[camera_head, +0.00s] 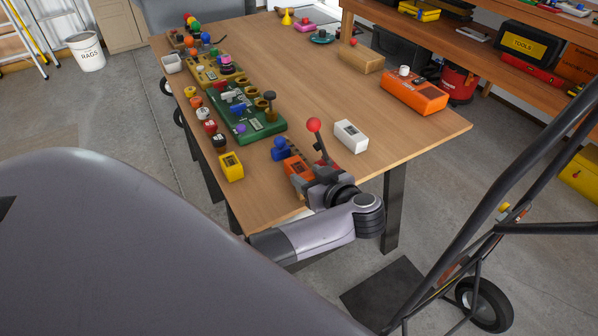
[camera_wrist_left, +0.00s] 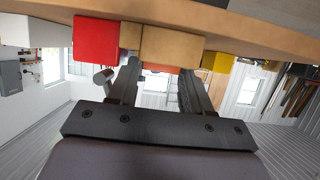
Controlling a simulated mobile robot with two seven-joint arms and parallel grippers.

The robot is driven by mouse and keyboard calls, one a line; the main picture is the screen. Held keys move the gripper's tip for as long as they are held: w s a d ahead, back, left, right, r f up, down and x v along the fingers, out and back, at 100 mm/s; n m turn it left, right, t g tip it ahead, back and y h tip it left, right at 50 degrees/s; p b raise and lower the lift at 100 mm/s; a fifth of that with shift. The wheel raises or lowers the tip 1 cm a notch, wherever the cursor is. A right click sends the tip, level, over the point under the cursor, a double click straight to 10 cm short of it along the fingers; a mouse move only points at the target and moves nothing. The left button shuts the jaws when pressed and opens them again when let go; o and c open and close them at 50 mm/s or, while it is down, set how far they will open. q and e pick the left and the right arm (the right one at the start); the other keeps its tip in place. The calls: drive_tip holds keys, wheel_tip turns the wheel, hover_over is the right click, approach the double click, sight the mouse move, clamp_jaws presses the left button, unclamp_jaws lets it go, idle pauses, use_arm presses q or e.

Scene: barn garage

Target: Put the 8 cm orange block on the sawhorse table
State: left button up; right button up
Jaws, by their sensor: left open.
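An orange block (camera_head: 297,167) sits near the front edge of the wooden table (camera_head: 310,85), just beyond my left gripper (camera_head: 314,170). My left gripper is open, low over the table's near corner. I cannot tell whether it touches the block, which it partly hides. In the left wrist view the picture is inverted, and the two dark fingers (camera_wrist_left: 160,80) stand apart. A tan block (camera_wrist_left: 172,44) and a strip of orange (camera_wrist_left: 160,69) show between or beyond them. No table with clear sawhorse legs can be made out. My right gripper is not in view.
A red-knobbed lever (camera_head: 314,125), a blue piece (camera_head: 281,149) and a white block (camera_head: 351,136) are close to the gripper. A yellow block (camera_head: 231,167) and a green board (camera_head: 247,112) lie to the left. The table's middle is clear. A black-framed cart (camera_head: 470,225) stands right.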

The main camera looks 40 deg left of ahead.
use_arm(q)
drive_tip(key=shift+w+a+f, duration=0.1)
drive_tip(key=shift+a, duration=0.15)
drive_tip(key=c, duration=0.8)
